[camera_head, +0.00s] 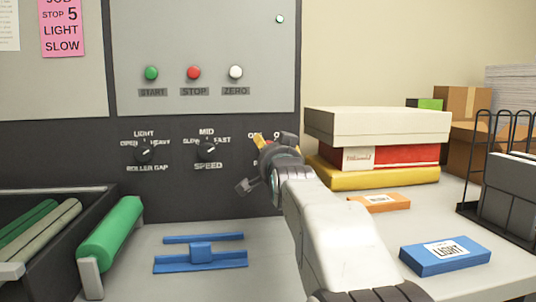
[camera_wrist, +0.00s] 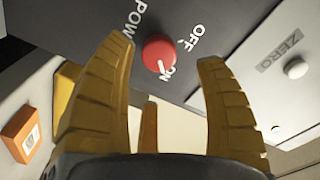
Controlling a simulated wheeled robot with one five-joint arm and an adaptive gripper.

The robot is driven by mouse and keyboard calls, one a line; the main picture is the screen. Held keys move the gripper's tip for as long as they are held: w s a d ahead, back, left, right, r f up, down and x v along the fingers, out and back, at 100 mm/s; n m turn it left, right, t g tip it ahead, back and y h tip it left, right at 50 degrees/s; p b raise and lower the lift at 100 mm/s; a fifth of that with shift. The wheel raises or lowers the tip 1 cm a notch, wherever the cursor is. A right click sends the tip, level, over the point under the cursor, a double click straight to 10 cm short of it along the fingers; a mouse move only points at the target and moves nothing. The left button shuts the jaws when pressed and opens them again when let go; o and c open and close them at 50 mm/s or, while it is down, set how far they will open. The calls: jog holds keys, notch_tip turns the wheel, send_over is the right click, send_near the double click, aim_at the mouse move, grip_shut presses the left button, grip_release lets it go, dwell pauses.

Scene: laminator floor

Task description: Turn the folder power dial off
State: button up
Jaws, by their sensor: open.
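The red power dial (camera_wrist: 159,54) sits on the dark panel in the wrist view, between the "OFF" and "ON" labels, with "POW…" printed beside it. Its white pointer mark points toward "ON". My gripper (camera_wrist: 167,52) is open and empty, its two yellow fingers on either side of the dial in the picture. I cannot tell whether either finger touches it. In the head view my gripper (camera_head: 260,143) is up at the panel and hides nearly all of the dial and part of its labels.
Left on the panel are a speed dial (camera_head: 207,149) and a roller gap dial (camera_head: 143,152). Above are green, red and white buttons (camera_head: 236,72). Stacked boxes (camera_head: 375,126) and a blue "LIGHT" box (camera_head: 445,256) lie right. Blue guides (camera_head: 201,258) lie below the panel.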

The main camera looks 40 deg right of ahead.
jog(key=shift+x, duration=2.55)
jog(key=shift+a+r, duration=0.1)
jog(key=c, duration=1.2)
